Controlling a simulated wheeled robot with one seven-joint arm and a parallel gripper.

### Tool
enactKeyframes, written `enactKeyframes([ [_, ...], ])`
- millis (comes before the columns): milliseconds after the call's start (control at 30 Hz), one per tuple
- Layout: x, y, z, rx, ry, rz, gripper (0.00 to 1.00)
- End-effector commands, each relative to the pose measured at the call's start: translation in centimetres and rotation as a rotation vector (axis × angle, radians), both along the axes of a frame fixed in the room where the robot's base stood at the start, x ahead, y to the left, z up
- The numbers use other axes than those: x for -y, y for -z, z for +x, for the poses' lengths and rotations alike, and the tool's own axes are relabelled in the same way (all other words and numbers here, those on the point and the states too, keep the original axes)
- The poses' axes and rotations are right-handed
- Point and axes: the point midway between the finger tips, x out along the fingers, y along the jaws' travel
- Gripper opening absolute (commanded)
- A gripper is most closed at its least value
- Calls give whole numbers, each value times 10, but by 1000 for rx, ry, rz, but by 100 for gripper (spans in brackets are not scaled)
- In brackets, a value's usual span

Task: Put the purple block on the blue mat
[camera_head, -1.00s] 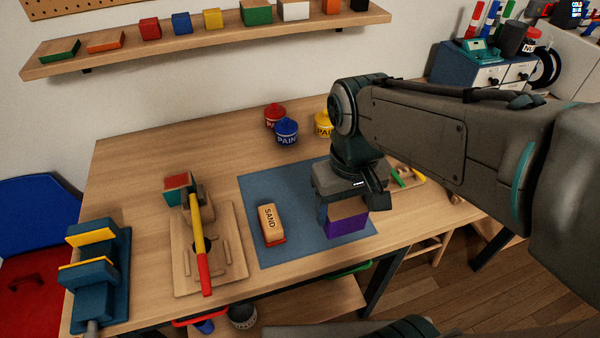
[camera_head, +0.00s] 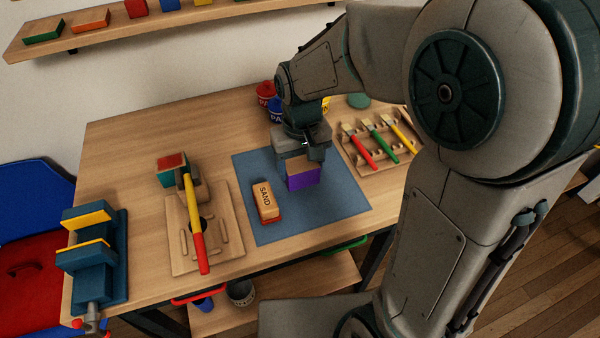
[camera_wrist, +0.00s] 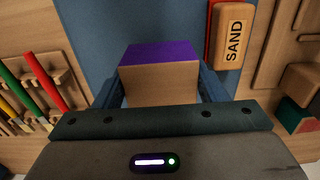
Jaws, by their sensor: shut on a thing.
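The purple block (camera_head: 303,178) has a purple face and a bare wood face. In the wrist view the purple block (camera_wrist: 160,54) sits between the two fingers of my gripper (camera_wrist: 161,92), which is shut on it. In the head view my gripper (camera_head: 302,160) points down over the blue mat (camera_head: 345,200), with the block below it. The block is over the mat's middle, right of the sand block. I cannot tell whether its underside touches the mat. The mat (camera_wrist: 85,25) also shows in the wrist view.
A sand block (camera_head: 265,202) lies on the mat's left part. A wooden board (camera_head: 185,255) with a red-yellow tool is left of the mat. A brush rack (camera_head: 375,165) is to the right, paint pots (camera_head: 266,92) behind. A blue vise (camera_head: 95,260) stands far left.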

Motion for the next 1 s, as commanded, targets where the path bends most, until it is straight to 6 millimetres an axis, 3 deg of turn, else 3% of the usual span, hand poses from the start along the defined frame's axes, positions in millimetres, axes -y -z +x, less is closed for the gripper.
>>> enactKeyframes([
  [233, 0, 34, 0, -4, 0, -1, 40],
  [667, 0, 42, 0, -1, 1, 0, 40],
  [700, 0, 43, 0, -1, 1, 0, 68],
  [767, 0, 42, 0, -1, 1, 0, 85],
  [1000, 0, 41, 0, -1, 0, 0, 87],
])
